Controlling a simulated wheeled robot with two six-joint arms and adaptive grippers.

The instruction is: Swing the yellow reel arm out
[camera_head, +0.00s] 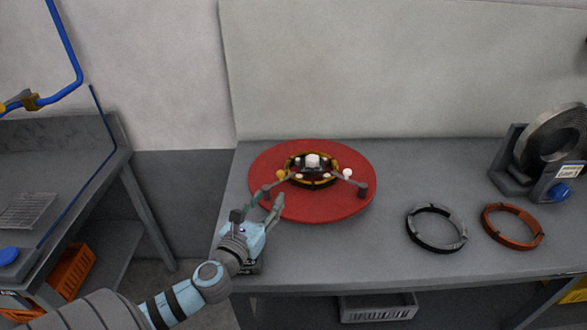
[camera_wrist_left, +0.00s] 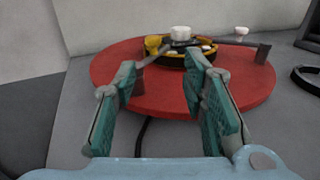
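A red round turntable (camera_head: 330,207) lies on the grey bench, with a black and yellow hub ring and a white centre knob (camera_head: 312,160). The reel arm with the yellow knob (camera_head: 282,174) slants from the hub to a dark post near the turntable's left front edge. In the left wrist view the yellow knob (camera_wrist_left: 152,43) shows beyond the fingers. My left gripper (camera_head: 262,207) is open and empty at that edge. In the left wrist view its teal fingers (camera_wrist_left: 162,72) stand apart, with the yellow-knobbed arm's outer end between them, nearer the left finger. My right gripper is not in view.
A second reel arm with a white knob (camera_head: 347,173) points right. A dark ring (camera_head: 436,228) and an orange ring (camera_head: 512,226) lie on the bench to the right. A coil stand (camera_head: 512,180) is at the far right. A wall panel (camera_head: 400,70) stands behind.

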